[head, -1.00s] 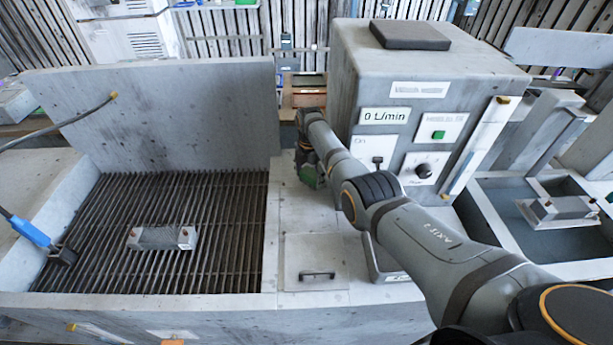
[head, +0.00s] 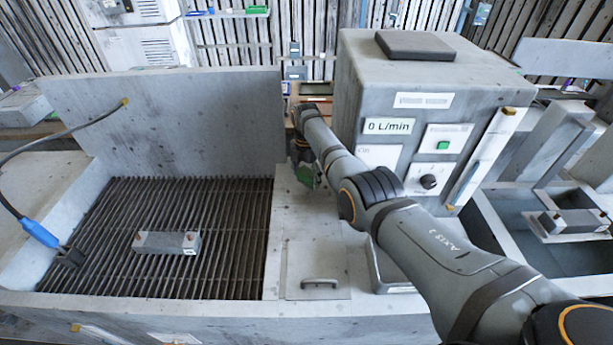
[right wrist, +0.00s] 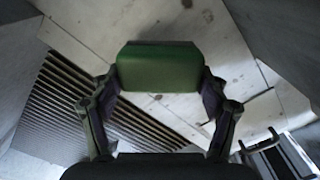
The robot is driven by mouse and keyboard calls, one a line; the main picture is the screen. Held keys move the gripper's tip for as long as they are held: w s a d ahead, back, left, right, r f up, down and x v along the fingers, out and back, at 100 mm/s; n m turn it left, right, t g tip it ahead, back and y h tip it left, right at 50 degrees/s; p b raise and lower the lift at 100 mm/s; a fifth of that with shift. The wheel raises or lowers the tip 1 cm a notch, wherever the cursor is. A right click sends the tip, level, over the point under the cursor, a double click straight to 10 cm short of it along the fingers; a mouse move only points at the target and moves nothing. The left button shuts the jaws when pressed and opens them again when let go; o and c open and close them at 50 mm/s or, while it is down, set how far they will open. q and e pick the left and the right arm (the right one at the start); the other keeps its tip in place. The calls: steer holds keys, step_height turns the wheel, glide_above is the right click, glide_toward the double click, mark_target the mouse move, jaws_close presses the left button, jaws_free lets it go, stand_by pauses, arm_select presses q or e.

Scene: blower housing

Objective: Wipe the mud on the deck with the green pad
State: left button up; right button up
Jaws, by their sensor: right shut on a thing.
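The green pad (right wrist: 158,68) is held between the two fingers of my right gripper (right wrist: 160,80) in the right wrist view. In the head view my right gripper (head: 304,168) is over the far part of the pale deck (head: 310,228), between the grate and the grey control box, and a bit of green shows at its tip. The deck shows behind the pad in the wrist view (right wrist: 235,65), with several small dark specks. I cannot tell which of these is mud, or whether the pad touches the deck. My left gripper is not in view.
A dark slatted grate (head: 110,215) lies left of the deck, with a small grey block (head: 165,242) on it. A blue-handled hose tool (head: 40,233) is at its left. The control box (head: 425,90) stands right of my gripper. A hatch with a handle (head: 318,283) is in front.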

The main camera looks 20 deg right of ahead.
steer(key=shift+r+p, duration=0.95)
steer(key=shift+r, duration=0.45)
step_height(320, 180, up, 3)
steer(key=p, duration=0.3)
steer(key=shift+r, duration=0.15)
steer(key=shift+f, duration=0.2)
